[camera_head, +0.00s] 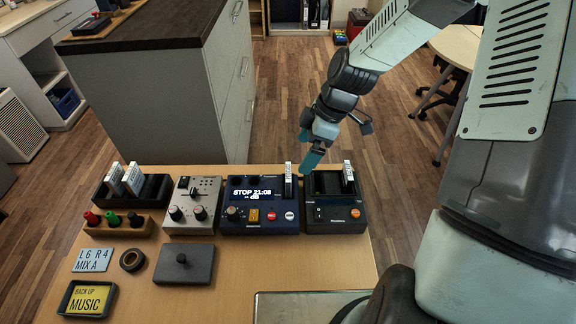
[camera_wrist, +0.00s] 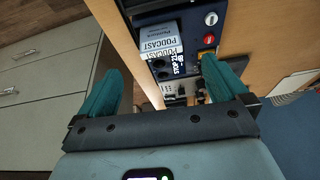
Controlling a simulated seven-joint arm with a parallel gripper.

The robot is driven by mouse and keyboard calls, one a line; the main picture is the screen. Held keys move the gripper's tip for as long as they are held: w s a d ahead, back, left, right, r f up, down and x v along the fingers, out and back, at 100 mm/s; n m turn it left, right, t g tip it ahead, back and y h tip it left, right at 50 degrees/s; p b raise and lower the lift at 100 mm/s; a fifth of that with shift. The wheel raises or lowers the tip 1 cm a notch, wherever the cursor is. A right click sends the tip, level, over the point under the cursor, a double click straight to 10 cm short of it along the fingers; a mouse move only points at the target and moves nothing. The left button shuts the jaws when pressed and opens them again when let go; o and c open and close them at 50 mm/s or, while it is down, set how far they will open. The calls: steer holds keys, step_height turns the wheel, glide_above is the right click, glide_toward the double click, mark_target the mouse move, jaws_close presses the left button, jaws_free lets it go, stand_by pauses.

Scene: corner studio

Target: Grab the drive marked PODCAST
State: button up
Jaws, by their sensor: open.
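The drive marked PODCAST (camera_wrist: 160,42) shows in the wrist view with its printed label facing the camera, ahead of my fingers. It stands upright in the blue recorder (camera_head: 262,216), and shows edge-on in the head view (camera_head: 289,182). The recorder's screen reads STOP. My gripper (camera_head: 311,152) is above and behind the recorder, a little to the right of the drive and apart from it. In the wrist view its teal fingers (camera_wrist: 162,72) are spread wide with nothing held between them.
Another drive (camera_head: 348,174) stands in a dark dock (camera_head: 322,214) right of the recorder. Two white drives (camera_head: 133,178) stand in a black rack (camera_head: 154,191) at left. A grey mixer (camera_head: 192,214), a lidded dark box (camera_head: 185,265) and a MUSIC tray (camera_head: 87,299) sit on the desk.

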mark_target(288, 178)
steer(key=x, duration=0.6)
steer(key=shift+w+a+f, duration=0.1)
steer(key=shift+w+f, duration=0.05)
steer(key=shift+x, duration=2.75)
steer(key=shift+c, duration=0.5)
steer(key=c, duration=0.9)
